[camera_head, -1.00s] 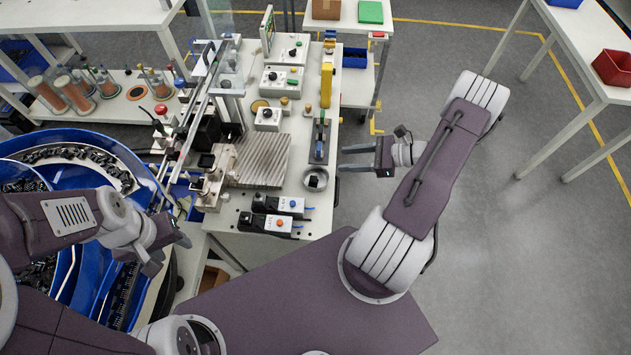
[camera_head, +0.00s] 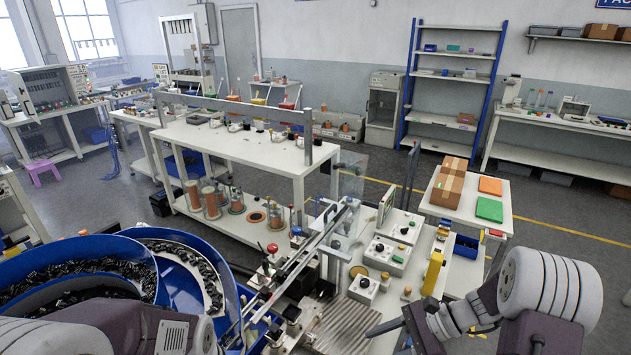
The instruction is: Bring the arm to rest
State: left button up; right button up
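My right arm comes in at the lower right, and its gripper (camera_head: 388,328) is near the bottom edge, over the right front of the machine bench. One dark finger shows plainly, pointing left; the other is not clear, so its opening cannot be told. I see nothing held there. My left arm (camera_head: 130,328) crosses the lower left corner, in front of the blue bowl (camera_head: 215,268) with dark connectors. Its gripper is below the picture edge.
The machine bench (camera_head: 408,268) holds control boxes, a ribbed metal plate (camera_head: 345,325) and a slanted rail. A long white bench (camera_head: 225,145) stands behind. Open floor (camera_head: 555,240) lies at right.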

jog(key=s+a+r+n+g+h, duration=0.15)
jog(key=s+a+n+h, duration=0.25)
jog(key=s+n+h, duration=0.5)
jog(key=d+f+n+t+h, duration=0.1)
jog(key=d+f+n+t, duration=0.1)
jog(key=d+n, duration=0.4)
jog(key=shift+s+f, duration=0.25)
jog(key=shift+s+d, duration=0.1)
jog(key=shift+s, duration=0.05)
jog(key=shift+d, duration=0.1)
dwell(0.9)
